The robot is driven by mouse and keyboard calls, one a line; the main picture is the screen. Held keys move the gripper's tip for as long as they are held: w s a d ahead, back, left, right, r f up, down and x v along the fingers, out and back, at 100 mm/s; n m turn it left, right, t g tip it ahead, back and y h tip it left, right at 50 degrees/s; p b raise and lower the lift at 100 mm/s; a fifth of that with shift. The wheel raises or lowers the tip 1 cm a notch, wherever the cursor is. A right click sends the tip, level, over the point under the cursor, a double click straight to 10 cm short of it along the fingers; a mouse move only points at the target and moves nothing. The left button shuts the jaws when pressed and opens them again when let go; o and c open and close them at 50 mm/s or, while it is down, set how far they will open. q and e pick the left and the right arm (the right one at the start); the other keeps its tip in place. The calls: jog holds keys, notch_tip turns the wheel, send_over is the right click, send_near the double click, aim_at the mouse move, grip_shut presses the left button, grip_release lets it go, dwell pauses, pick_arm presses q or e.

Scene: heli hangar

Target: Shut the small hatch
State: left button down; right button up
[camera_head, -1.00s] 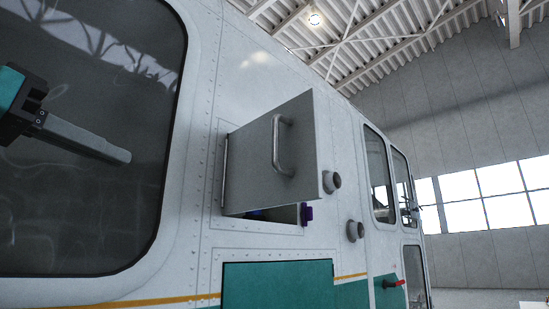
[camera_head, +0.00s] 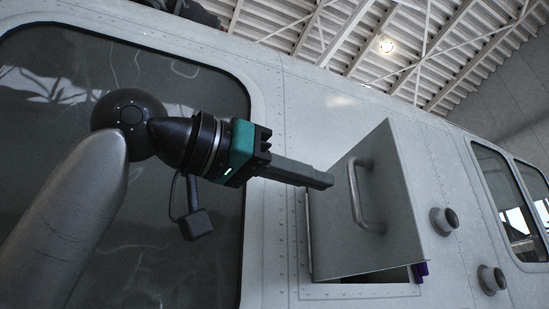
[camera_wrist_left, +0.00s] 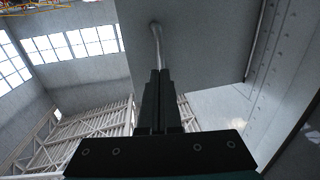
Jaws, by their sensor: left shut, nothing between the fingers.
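The small hatch (camera_head: 335,225) is a grey square door on the helicopter's side, hinged at its left edge and standing part open. A bar handle (camera_head: 360,200) is on its outer face. A dark opening (camera_head: 385,275) shows below the door, with a purple piece (camera_head: 420,271) at its right edge. My left gripper (camera_head: 328,181) is shut and empty, its fingertips at the left of the handle, in front of the door. In the left wrist view the shut fingers (camera_wrist_left: 160,75) point at the hatch face (camera_wrist_left: 205,35) near the handle (camera_wrist_left: 156,35). Whether they touch cannot be told. My right gripper is not in view.
A large dark window (camera_head: 60,120) lies behind my left arm. Two round dark fittings, an upper one (camera_head: 444,221) and a lower one (camera_head: 491,279), stick out right of the hatch. The space in front of the fuselage to the right looks clear.

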aim_at(353, 190)
pick_arm(q)
jog(key=shift+p+x, duration=0.55)
jog(key=shift+x, duration=1.45)
jog(key=shift+s, duration=0.1)
